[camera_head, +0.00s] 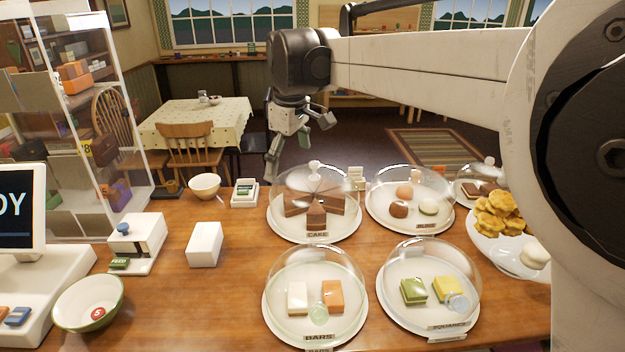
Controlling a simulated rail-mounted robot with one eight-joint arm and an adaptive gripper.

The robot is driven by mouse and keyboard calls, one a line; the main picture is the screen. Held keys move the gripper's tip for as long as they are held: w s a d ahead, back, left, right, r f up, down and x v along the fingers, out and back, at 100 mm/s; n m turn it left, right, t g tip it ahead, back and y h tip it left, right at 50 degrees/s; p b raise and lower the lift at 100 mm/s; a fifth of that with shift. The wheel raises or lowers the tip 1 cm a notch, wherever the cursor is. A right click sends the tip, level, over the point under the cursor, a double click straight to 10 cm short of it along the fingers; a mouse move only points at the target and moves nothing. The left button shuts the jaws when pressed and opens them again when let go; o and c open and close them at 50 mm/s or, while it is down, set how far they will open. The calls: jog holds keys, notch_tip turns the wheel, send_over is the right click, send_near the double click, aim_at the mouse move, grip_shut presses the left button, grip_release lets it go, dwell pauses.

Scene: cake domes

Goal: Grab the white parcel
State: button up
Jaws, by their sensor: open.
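A plain white box-shaped parcel (205,245) stands on the wooden counter, left of the middle. Its top and front show, and nothing covers it. My gripper (287,160) is open and empty. It hangs above the back of the counter, to the right of the parcel and farther back, close to the glass dome over the chocolate cake. It is apart from the parcel.
Glass domes cover the cake (316,216), bars (315,298), squares (429,289) and buns (409,202) to the parcel's right. A white dispenser (136,240) and a green-rimmed bowl (88,302) stand to its left. A cream bowl (204,186) is behind it. Bare wood lies in front of the parcel.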

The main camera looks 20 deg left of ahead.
jog(key=s+a+f+n+g, duration=0.1)
jog(key=a+f, duration=0.1)
jog(key=a, duration=0.4)
jog(key=s+a+f+n, duration=0.2)
jog(key=a, duration=0.4)
jog(key=n+h, duration=0.1)
jog(key=n, duration=0.2)
send_over(203, 236)
notch_tip(203, 236, down, 6)
jog(key=shift+g, duration=0.3)
jog(key=f, duration=0.6)
jog(key=f+p, duration=0.1)
jog(key=f, duration=0.1)
jog(key=shift+a+f, duration=0.3)
jog(key=shift+f, duration=0.1)
jog(key=f, duration=0.4)
jog(key=shift+w+d+p, duration=0.15)
jog(key=shift+d+p, duration=0.2)
jog(key=shift+p, duration=0.05)
jog(key=shift+f, duration=0.65)
jog(key=c, duration=1.1)
jog(key=shift+o, duration=0.2)
